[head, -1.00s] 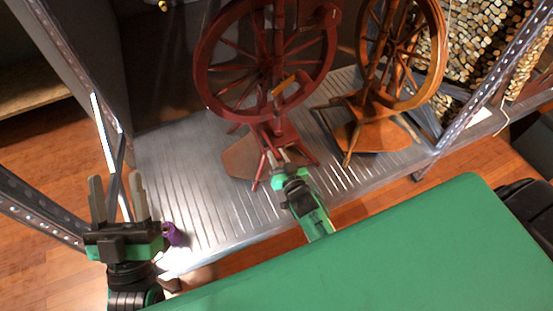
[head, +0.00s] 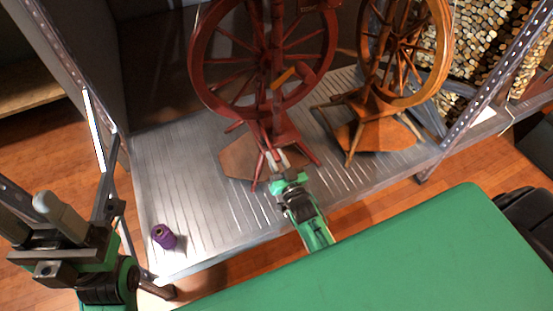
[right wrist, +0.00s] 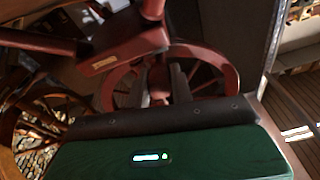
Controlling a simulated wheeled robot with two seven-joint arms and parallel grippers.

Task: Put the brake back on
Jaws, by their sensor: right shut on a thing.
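The red spinning wheel (head: 272,130) stands on the ribbed metal shelf, with its large wheel upright and a yellow-orange piece (head: 283,78) in front of the spokes. I cannot tell for sure which part is the brake. My right gripper (head: 276,158) is at the front of the red wheel's base, shut on a small red part there. My left gripper (head: 28,214) is at the lower left, open and empty, away from the wheel.
A purple spool (head: 164,237) is on the metal shelf (head: 200,225) near its front left. A brown spinning wheel (head: 385,115) stands close on the right. Metal shelf posts (head: 475,95) flank both sides. The shelf's left part is mostly clear.

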